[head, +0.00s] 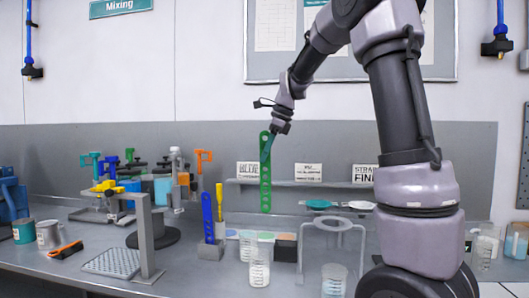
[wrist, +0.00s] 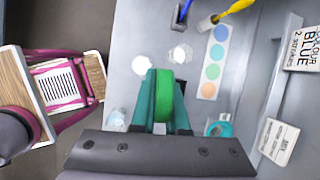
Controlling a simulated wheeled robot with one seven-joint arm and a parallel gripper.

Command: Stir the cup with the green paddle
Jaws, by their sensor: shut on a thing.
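The green paddle (head: 265,188), a long strip with a row of holes, hangs upright from my gripper (head: 268,145) above the bench. The teal fingers of my gripper (wrist: 161,112) are shut on the green paddle (wrist: 164,80) in the wrist view. A clear graduated cup (head: 259,272) with white contents stands on the bench below the paddle. The paddle's lower end is above the cup, apart from it. Another clear cup (head: 334,284) stands to the right. Two pale round cup tops show ahead of the paddle in the wrist view; I cannot tell which is which.
A blue paddle (head: 207,215) stands in a grey holder, with a yellow paddle (head: 219,200) beside it. A strip of coloured discs (wrist: 213,62) lies behind the cups. A grey ring stand (head: 333,226) and a grey post (head: 146,235) flank the cup area.

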